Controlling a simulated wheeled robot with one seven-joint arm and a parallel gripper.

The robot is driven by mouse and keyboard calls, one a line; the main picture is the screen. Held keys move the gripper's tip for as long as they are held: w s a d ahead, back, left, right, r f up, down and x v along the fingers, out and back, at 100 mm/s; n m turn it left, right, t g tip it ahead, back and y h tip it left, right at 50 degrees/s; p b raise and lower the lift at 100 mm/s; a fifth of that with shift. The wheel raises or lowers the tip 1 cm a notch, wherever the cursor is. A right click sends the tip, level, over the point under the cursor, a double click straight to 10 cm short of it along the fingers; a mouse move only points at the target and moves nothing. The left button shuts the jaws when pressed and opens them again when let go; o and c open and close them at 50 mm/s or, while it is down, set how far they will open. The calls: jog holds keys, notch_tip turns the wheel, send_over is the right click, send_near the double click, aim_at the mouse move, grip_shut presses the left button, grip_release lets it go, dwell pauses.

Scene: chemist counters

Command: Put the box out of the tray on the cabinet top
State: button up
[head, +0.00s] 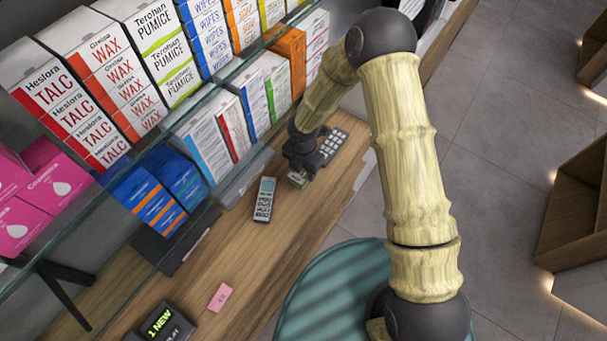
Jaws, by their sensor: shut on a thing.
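My gripper (300,163) is at the far part of the wooden counter top, low over it and beside a dark keypad device. It is shut on a small box with green and pale faces (297,179). Only a little of this box shows below the dark fingers; the rest is hidden by the gripper. I cannot tell whether the box touches the wood. The wooden cabinet top (240,245) runs from the lower left up toward the keypad. I cannot make out a tray in this view.
A keypad device (333,145) stands close right of the gripper. A handset (264,200), a pink tag (220,297) and a dark display (166,327) are on the counter. Glass shelves with several cartons (160,60) line the left. Bare wood lies between handset and tag.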

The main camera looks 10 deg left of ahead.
aim_at(304, 176)
jog(key=shift+d+f, duration=0.1)
jog(key=shift+f, duration=0.05)
jog(key=shift+f+p, duration=0.35)
jog(key=shift+f, duration=1.65)
jog(key=shift+w+f, duration=0.1)
jog(key=o, duration=1)
